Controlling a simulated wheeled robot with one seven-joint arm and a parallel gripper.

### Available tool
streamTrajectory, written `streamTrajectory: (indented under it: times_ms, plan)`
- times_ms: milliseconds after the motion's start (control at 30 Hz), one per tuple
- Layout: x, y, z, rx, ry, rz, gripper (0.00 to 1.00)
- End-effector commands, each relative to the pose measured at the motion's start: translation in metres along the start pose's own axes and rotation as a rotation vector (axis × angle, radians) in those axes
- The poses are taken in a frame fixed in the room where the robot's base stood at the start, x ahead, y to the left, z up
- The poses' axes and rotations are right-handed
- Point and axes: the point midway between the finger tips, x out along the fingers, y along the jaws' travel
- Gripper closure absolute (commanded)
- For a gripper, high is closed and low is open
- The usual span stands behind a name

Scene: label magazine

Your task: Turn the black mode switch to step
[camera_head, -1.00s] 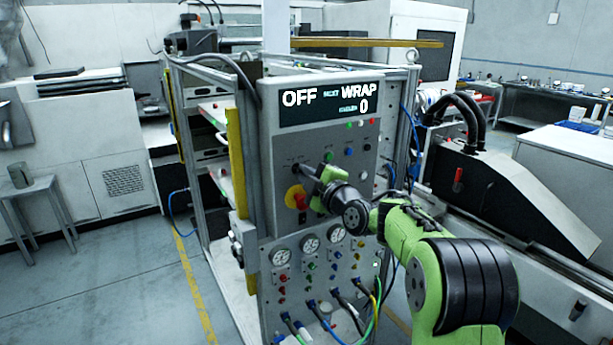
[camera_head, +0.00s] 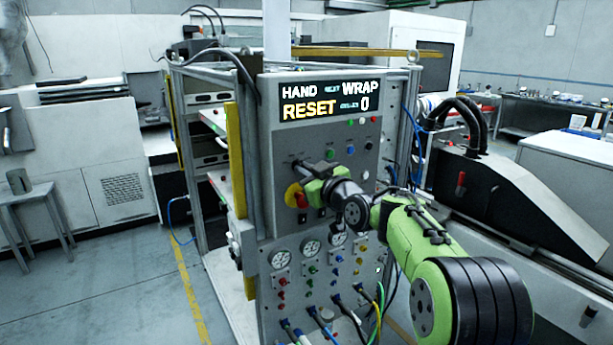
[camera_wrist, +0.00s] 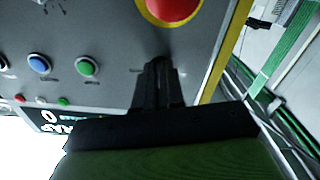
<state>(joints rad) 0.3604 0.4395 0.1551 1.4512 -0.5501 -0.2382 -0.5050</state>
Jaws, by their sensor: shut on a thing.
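The grey control panel (camera_head: 283,143) faces me, with a lit display (camera_head: 327,101) at its top. The display reads HAND, NEXT WRAP, RESET and a 0. My gripper (camera_head: 301,166) is at the upper left of the panel, shut on the black mode switch. The switch is hidden by my fingers, so its pointing direction cannot be read. In the wrist view my dark fingers (camera_wrist: 158,84) are close together against the panel face.
A red emergency button (camera_wrist: 172,7) on a yellow base is close beside my fingers. A blue button (camera_wrist: 39,64) and a green button (camera_wrist: 86,67) are on the panel's other side. Gauges (camera_head: 311,248) and hoses (camera_head: 352,312) sit below.

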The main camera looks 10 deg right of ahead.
Motion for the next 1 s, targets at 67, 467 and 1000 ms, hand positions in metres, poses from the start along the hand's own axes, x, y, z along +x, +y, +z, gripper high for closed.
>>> streamTrajectory:
  times_ms: [67, 467, 1000]
  plan:
    - [0.0000, -0.0008, 0.0023, 0.073, -0.004, -0.001, 1.00]
    - [-0.0002, -0.0016, 0.0014, 0.429, -0.005, 0.000, 1.00]
    - [0.0000, -0.0027, 0.0013, 0.667, -0.006, 0.000, 1.00]
